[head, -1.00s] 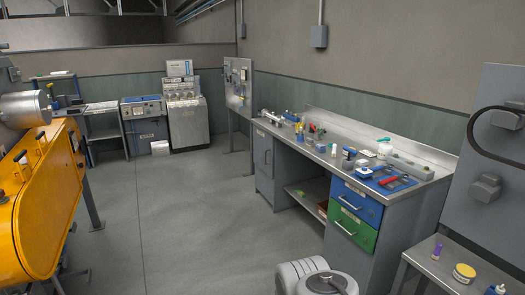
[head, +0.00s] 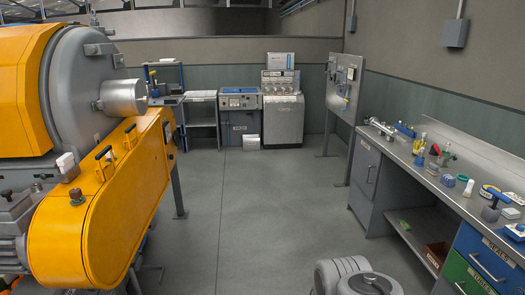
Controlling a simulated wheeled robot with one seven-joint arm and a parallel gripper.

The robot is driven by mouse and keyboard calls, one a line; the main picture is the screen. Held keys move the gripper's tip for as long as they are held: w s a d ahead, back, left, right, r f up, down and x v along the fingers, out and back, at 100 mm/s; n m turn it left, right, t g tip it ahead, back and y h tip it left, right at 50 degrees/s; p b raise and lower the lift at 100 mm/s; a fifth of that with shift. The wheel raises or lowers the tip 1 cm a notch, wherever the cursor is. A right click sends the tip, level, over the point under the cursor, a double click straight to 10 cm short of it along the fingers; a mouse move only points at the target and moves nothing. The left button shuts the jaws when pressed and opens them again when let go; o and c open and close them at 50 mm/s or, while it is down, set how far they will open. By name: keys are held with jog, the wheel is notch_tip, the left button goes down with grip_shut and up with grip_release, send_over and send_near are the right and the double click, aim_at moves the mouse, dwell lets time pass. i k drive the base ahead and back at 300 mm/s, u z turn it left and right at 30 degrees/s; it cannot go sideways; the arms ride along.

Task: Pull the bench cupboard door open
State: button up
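The bench cupboard door (head: 363,182) is a grey panel at the far end of the long workbench on the right. It looks shut. It has a dark handle, seen at a slant, and a small label near its top. My gripper is not in the head view. Only rounded white and grey parts of my own arm (head: 350,277) show at the bottom edge, well apart from the door.
The workbench top (head: 468,192) carries tools and bottles. Blue and green drawers (head: 468,275) are at its near end, with an open shelf between. A large yellow machine (head: 95,225) fills the left. The grey floor (head: 240,220) between is clear.

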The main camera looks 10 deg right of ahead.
aim_at(366, 166)
jog(key=u, duration=0.2)
jog(key=i, duration=2.45)
jog(key=z, duration=0.45)
jog(key=i, duration=2.25)
jog(key=z, duration=0.55)
